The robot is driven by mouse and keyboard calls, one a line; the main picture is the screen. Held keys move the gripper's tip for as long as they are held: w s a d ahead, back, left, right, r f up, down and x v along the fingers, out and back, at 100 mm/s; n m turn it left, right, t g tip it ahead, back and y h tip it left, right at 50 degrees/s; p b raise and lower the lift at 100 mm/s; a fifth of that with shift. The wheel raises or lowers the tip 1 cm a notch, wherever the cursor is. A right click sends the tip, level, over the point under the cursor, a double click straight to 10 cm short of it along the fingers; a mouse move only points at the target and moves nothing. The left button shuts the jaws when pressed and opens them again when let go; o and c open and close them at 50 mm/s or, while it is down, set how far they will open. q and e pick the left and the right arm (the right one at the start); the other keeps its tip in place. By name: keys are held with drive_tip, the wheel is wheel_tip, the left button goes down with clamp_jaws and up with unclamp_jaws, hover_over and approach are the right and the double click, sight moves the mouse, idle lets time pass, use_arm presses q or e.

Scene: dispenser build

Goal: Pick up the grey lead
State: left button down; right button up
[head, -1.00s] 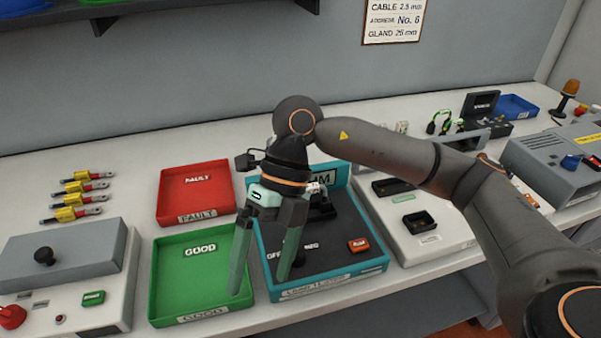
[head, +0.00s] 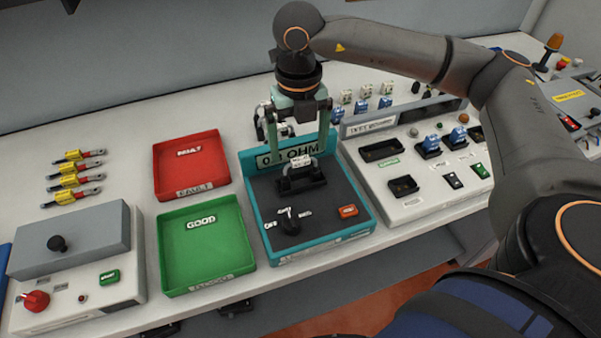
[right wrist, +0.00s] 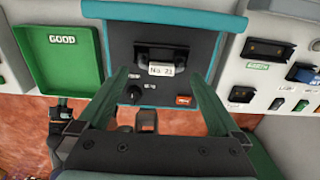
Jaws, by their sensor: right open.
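The grey lead (head: 316,167) sits in the dark holder of the teal tester (head: 369,232), below the "0.1 OHM" sign. Only a small grey loop and its white tag (head: 301,162) show in the head view. In the right wrist view the tag (right wrist: 161,70) reads about "No. 21" and lies in front of the black holder (right wrist: 161,53). My right gripper (head: 297,140) is open, pointing down over the back of the tester. In the right wrist view its two fingers (right wrist: 158,75) stand apart, either side of the tag, with nothing held. I cannot tell whether they touch the lead.
A green GOOD tray (head: 205,243) and a red FAULT tray (head: 190,165) stand left of the tester, both empty. Several yellow-and-red leads (head: 77,172) lie at the far left. A grey control panel (head: 415,205) with sockets and blue parts stands close on the right.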

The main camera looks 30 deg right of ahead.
sight(300, 159)
wheel_tip(300, 159, down, 5)
drive_tip(key=shift+s+d+f+p, duration=0.1)
drive_tip(key=shift+d+p, duration=0.05)
drive_tip(key=shift+p, duration=0.35)
drive_tip(key=shift+c, duration=0.2)
drive_tip(key=c, duration=1.1)
